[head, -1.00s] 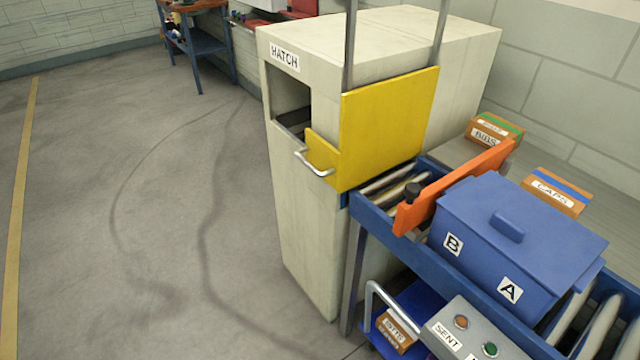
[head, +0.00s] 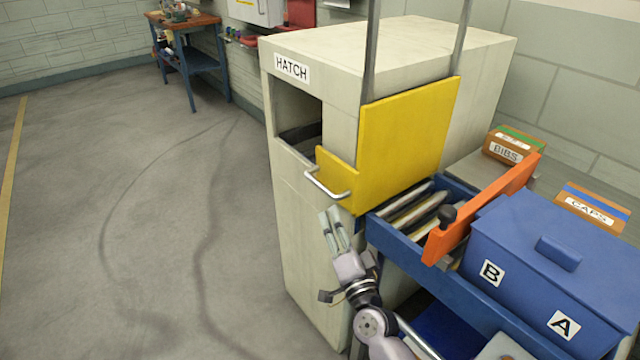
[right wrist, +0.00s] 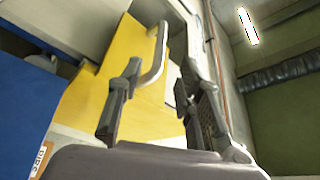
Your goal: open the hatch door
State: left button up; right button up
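The pale hatch cabinet (head: 310,235) bears the label HATCH (head: 292,68). A yellow panel (head: 410,140) covers its side facing the conveyor, and a smaller yellow flap (head: 337,172) with a silver bar handle (head: 325,187) is at the front corner. A dark opening (head: 300,120) shows above and left of the flap. My right gripper (head: 333,212) is just below the handle, fingers pointing up, open and empty. In the right wrist view, the handle (right wrist: 157,58) appears between the spread fingers (right wrist: 158,88); contact is not clear. My left gripper is not in view.
A blue conveyor (head: 405,240) with rollers adjoins the cabinet. An orange gate (head: 485,208) crosses it before a blue lidded bin (head: 540,260) marked A and B. BIBS (head: 508,150) and CAPS (head: 590,208) boxes stand behind. The floor at left is clear.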

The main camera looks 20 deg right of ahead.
aim_at(320, 183)
jog(key=x, duration=1.1)
jog(key=shift+w, duration=0.2)
jog(key=shift+c, duration=0.2)
grip_shut()
